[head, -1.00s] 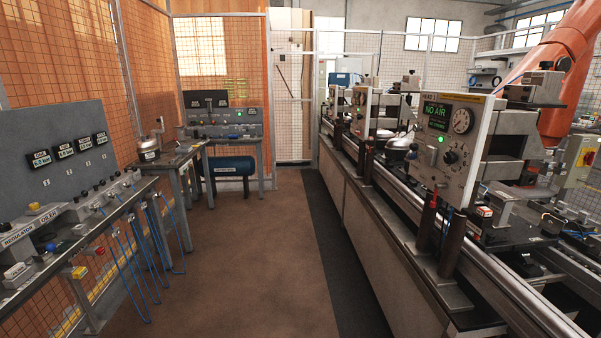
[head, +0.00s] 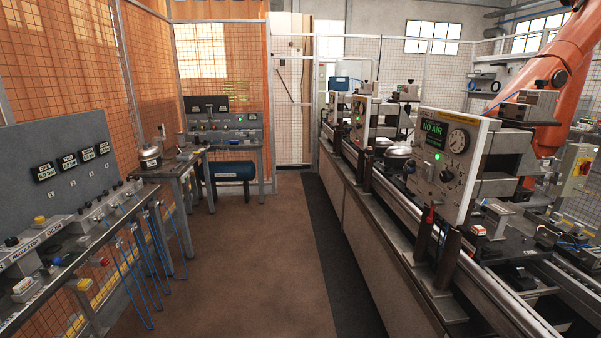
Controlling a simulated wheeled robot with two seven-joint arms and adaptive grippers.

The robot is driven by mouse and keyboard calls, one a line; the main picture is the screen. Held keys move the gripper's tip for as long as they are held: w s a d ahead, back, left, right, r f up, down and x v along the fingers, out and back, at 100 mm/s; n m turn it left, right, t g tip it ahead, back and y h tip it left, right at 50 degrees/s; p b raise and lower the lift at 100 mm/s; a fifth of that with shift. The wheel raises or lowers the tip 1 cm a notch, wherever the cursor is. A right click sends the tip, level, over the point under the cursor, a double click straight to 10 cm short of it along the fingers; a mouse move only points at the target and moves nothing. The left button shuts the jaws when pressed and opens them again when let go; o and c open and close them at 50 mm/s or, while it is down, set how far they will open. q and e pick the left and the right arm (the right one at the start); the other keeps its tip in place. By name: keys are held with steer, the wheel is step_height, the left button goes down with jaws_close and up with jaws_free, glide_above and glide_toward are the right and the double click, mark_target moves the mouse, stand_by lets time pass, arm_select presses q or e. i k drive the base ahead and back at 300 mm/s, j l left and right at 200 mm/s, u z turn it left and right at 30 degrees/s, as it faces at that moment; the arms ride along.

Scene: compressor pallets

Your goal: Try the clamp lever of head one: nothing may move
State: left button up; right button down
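The nearest head panel (head: 452,172) stands over the conveyor line on the right. Its top label seems to read HEAD 1, and its green display (head: 434,132) reads NO AIR. A round gauge (head: 458,141), a lit green lamp and a black knob (head: 446,175) are on its face. A small red-tipped upright part (head: 430,216) stands below the panel's left side; I cannot tell whether it is the clamp lever. No other clamp lever can be made out. Neither of my grippers is in view.
A bench with regulators (head: 42,247) and hanging blue hoses (head: 135,280) lines the left. A console (head: 222,120) and a blue tank (head: 231,170) stand at the back. An orange robot arm (head: 556,75) rises behind the head. The brown floor (head: 250,265) between is clear.

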mark_target(412, 163)
steer(key=i+j+z, duration=0.25)
steer(key=z, duration=0.2)
steer(key=i+j+z, duration=0.15)
steer(key=j+z, duration=0.3)
steer(key=i+j+z, duration=0.15)
steer(key=j+z, duration=0.3)
steer(key=l, duration=0.1)
